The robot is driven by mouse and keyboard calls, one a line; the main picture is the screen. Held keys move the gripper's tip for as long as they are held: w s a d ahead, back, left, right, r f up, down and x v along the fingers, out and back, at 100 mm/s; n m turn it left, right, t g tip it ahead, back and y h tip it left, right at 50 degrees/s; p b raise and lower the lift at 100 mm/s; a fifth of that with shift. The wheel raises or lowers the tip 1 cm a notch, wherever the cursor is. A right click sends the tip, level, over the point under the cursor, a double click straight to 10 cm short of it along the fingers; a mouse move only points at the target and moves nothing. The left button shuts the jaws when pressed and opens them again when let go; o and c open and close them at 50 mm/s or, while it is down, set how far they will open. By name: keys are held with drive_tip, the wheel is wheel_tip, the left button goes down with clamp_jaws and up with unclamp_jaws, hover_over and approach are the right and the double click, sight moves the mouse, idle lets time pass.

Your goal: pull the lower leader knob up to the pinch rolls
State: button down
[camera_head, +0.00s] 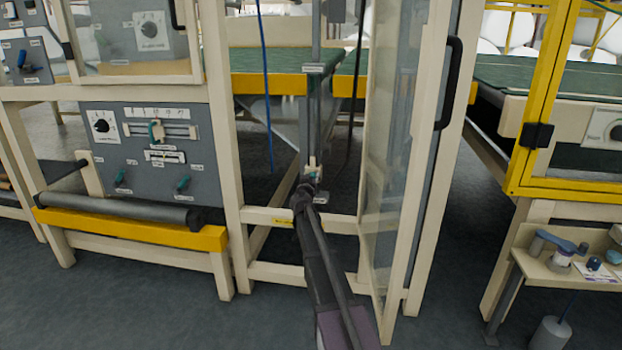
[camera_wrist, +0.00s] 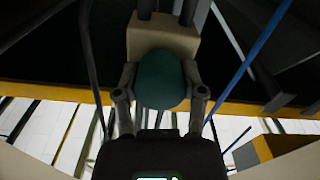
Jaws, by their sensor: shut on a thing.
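The lower leader knob is a rounded teal knob (camera_wrist: 158,82) on a cream block (camera_wrist: 163,36), in the middle of the wrist view. My gripper (camera_wrist: 159,72) has one finger on each side of the knob and is shut on it. In the head view the cream block (camera_head: 313,166) sits low on a narrow upright track (camera_head: 314,110) inside the machine frame. My gripper (camera_head: 306,186) is just below it, and my arm hides the knob there. I cannot make out the pinch rolls for certain.
A clear-panelled door (camera_head: 400,150) stands open to the right of my arm. A cream post (camera_head: 222,150) and control panel (camera_head: 150,150) are on the left. A blue cord (camera_head: 267,90) hangs left of the track. Green belts (camera_head: 272,60) with yellow edges lie above and behind.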

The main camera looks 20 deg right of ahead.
wheel_tip(320, 180, up, 30)
drive_tip(key=p, duration=2.9)
drive_tip(key=shift+w+d+f, duration=0.15)
drive_tip(key=shift+w+d, duration=0.05)
drive_tip(key=shift+w, duration=0.35)
drive_tip(key=shift+c, duration=0.9)
unclamp_jaws()
drive_tip(key=shift+s+a, duration=0.15)
drive_tip(key=shift+s, duration=0.2)
drive_tip(key=v, duration=1.1)
drive_tip(key=shift+s+a, duration=0.2)
